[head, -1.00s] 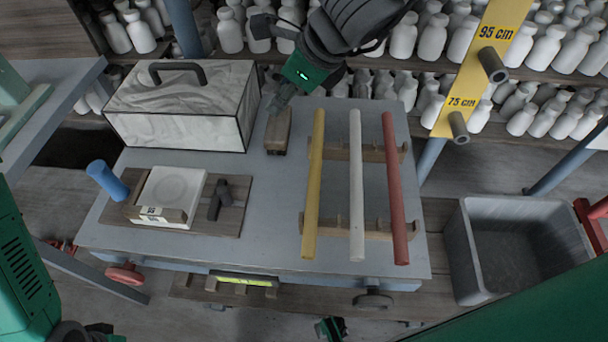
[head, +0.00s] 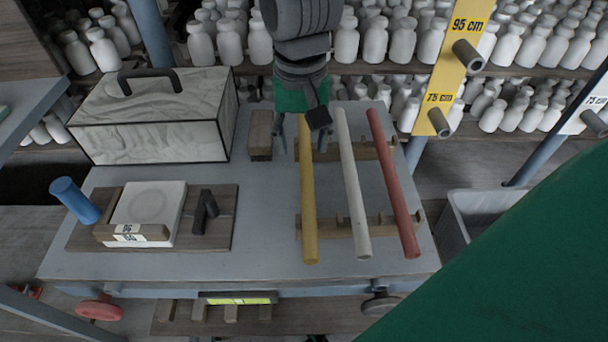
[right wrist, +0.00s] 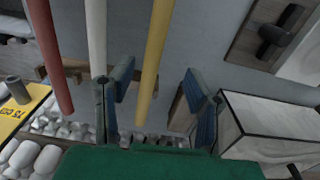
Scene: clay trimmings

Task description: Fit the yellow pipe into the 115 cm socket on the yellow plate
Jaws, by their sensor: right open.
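The yellow pipe (head: 308,200) lies on wooden rests on the grey table, left of a white pipe (head: 353,190) and a red pipe (head: 393,185). My right gripper (head: 302,143) is open at the pipe's far end. In the right wrist view the yellow pipe (right wrist: 156,45) shows between the two spread fingers (right wrist: 157,95), apart from both. The yellow plate (head: 449,75) stands at the back right, with grey sockets marked 95 cm and 75 cm. A 115 cm label is out of view. My left gripper is not in view.
A marbled box (head: 150,115) with a dark handle and a wooden block (head: 261,135) stand left of the gripper. A wooden board (head: 218,235) holds a white tile (head: 150,205). A grey bin (head: 475,212) is at right. Shelves of white bottles line the back.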

